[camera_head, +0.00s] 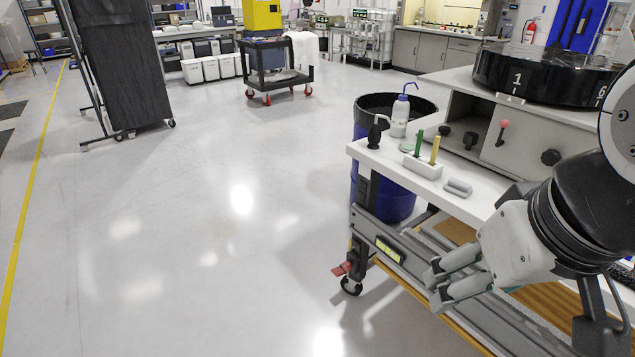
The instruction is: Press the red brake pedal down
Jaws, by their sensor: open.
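The red brake pedal (341,270) sticks out at the lower front corner of the workbench cart, just above a black caster wheel (351,286). It is small in the picture, and its exact tilt is hard to tell. My gripper (432,287) is at the lower right, in front of the cart's side rail. Its two grey fingers point left, toward the pedal's side, and are apart with nothing between them. In the picture a clear gap lies between the fingertips and the pedal.
The white cart top (384,160) holds a wash bottle (400,115), a block with green and yellow sticks (422,167) and a grey box (494,130). A blue barrel (399,203) stands behind the cart. The floor left of the cart is clear.

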